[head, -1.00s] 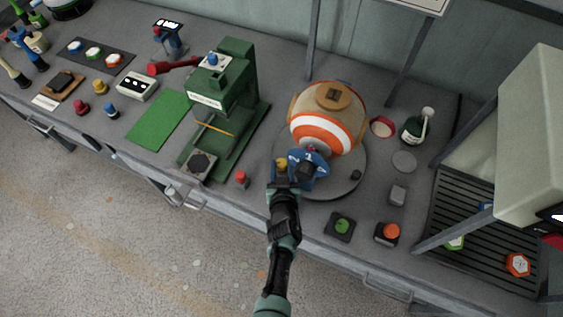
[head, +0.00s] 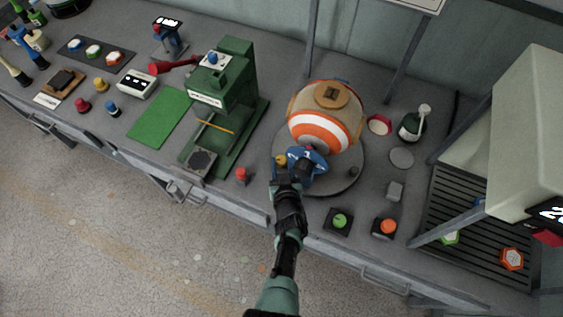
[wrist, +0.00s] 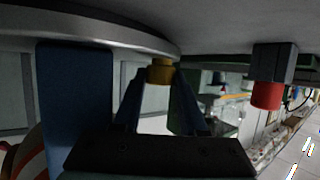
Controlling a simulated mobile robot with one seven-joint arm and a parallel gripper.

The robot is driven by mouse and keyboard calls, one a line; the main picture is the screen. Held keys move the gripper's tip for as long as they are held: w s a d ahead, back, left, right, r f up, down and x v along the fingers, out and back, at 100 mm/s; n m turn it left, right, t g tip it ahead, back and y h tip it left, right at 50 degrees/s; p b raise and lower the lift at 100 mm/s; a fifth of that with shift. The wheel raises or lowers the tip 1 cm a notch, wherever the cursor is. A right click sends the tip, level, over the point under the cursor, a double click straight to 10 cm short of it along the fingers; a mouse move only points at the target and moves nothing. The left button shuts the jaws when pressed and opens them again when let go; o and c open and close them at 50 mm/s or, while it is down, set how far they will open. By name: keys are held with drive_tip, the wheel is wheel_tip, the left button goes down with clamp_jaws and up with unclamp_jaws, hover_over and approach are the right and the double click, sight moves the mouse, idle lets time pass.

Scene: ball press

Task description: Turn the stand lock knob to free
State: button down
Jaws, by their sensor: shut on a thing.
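A ball (head: 322,132) with orange and white bands sits on a round grey stand (head: 345,183). A small yellow knob (head: 281,160), which looks like the stand lock knob, is at the stand's front left. My gripper (head: 284,173) reaches it from the front edge of the bench. In the wrist view the yellow knob (wrist: 160,71) lies between my two fingertips (wrist: 160,82), and the gripper is shut on it. A blue numbered plate (head: 306,160) stands just right of the knob, and its flat blue side (wrist: 75,100) shows in the wrist view. The knob's marking cannot be read.
A green press (head: 228,95) stands left of the stand. A red button (head: 242,175) is near my gripper's left. Green (head: 340,220) and orange (head: 388,227) buttons are at the front right. A slatted tray (head: 470,215) lies farther right.

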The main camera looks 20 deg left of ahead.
drive_tip(key=shift+c, duration=2.2)
unclamp_jaws()
drive_tip(key=shift+w, duration=0.1)
drive_tip(key=m+h+b, duration=0.1)
drive_tip(key=b, duration=0.1)
drive_tip(key=h+b, duration=0.1)
drive_tip(key=b, duration=0.2)
drive_tip(key=shift+f+m+t, duration=0.3)
drive_tip(key=shift+m+t, duration=0.1)
drive_tip(key=shift+a+b, duration=0.1)
drive_tip(key=shift+b, duration=0.55)
